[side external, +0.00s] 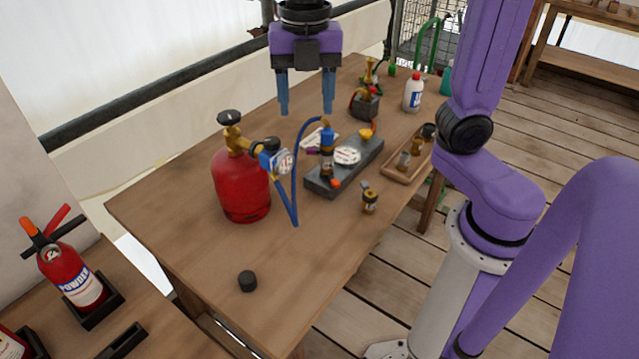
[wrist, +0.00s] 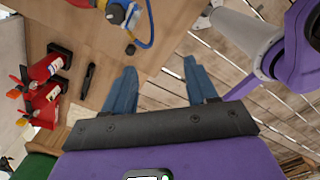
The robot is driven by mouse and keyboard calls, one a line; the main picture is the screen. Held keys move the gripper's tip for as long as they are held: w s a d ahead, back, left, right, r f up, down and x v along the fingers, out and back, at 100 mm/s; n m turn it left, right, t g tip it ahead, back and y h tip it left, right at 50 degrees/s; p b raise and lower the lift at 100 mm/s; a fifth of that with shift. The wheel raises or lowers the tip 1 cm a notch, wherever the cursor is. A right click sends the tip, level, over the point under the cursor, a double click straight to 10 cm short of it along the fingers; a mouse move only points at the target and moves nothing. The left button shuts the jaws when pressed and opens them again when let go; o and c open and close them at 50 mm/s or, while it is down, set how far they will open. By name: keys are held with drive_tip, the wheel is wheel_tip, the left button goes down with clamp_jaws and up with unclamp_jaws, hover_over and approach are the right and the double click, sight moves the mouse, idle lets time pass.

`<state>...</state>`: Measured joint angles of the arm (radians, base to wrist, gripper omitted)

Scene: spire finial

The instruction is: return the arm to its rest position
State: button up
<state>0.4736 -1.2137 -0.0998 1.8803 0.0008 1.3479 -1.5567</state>
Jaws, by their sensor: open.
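My gripper (side external: 306,108) hangs in the air above the back part of the wooden table (side external: 190,245), with its blue fingers pointing down. The fingers are apart and nothing is between them. The wrist view also shows my gripper (wrist: 158,68) with its two fingers spread and empty, partly over the table edge and the plank floor. In the side view, its fingertips appear above the blue hose (side external: 296,175) and the dark block with gauge (side external: 342,170), apart from both.
A red gas cylinder (side external: 240,185) with a regulator stands left of the block. A brass fitting (side external: 369,200), black cap (side external: 247,281), wooden tray (side external: 405,165) and white bottle (side external: 413,95) are on the table. Fire extinguishers (side external: 72,275) stand at lower left. The table's front is mostly clear.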

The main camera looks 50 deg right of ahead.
drive_tip(key=s+d+f+m, duration=0.3)
drive_tip(key=s+f+m, duration=0.2)
drive_tip(key=s+m, duration=0.2)
drive_tip(key=s+d+f+m, duration=0.3)
drive_tip(key=s+f+m, duration=0.3)
drive_tip(key=s, duration=0.2)
drive_tip(key=shift+s+d+f+m, duration=0.15)
drive_tip(key=shift+s+d+m, duration=0.05)
drive_tip(key=shift+d+m, duration=0.2)
